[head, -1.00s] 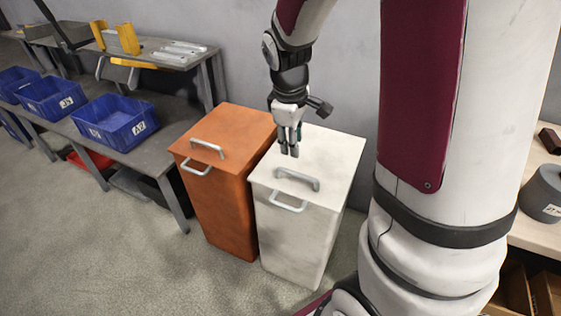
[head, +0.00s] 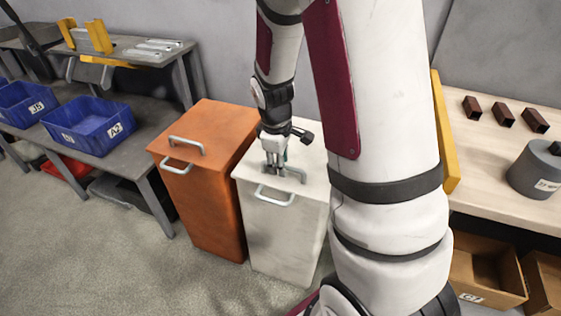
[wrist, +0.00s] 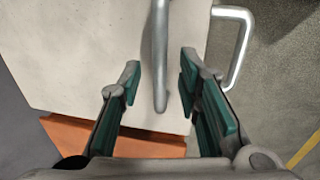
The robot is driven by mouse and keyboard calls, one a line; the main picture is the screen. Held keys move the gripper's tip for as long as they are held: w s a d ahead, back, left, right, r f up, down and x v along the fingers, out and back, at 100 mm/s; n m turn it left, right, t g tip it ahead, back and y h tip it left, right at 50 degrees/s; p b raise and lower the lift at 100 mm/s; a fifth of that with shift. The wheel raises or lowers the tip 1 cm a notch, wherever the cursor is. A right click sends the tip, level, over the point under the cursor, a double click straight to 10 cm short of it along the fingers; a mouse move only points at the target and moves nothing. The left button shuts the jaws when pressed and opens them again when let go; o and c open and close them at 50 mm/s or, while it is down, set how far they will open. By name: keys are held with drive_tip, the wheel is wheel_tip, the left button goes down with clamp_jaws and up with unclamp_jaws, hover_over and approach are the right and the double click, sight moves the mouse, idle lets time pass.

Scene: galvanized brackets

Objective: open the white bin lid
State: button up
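The white bin (head: 285,240) stands closed, its flat lid (head: 311,160) level. A grey metal handle (head: 298,174) is on the lid, and a second handle (head: 274,198) is on the upper front face. My gripper (head: 274,170) points down at the lid handle and partly hides it in the head view. In the wrist view my gripper (wrist: 160,82) is open, with the lid handle (wrist: 160,55) running between its two green-padded fingers. Gaps show on both sides of the handle. The front handle (wrist: 236,45) lies outside the right finger there.
An orange bin (head: 203,210) with similar handles stands close on the left. Blue crates (head: 88,125) sit on a grey bench further left. A wooden table (head: 475,165) with brown blocks and a grey round object is at the right. The floor before the bins is clear.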

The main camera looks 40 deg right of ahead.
clamp_jaws()
drive_tip(key=shift+r, duration=0.15)
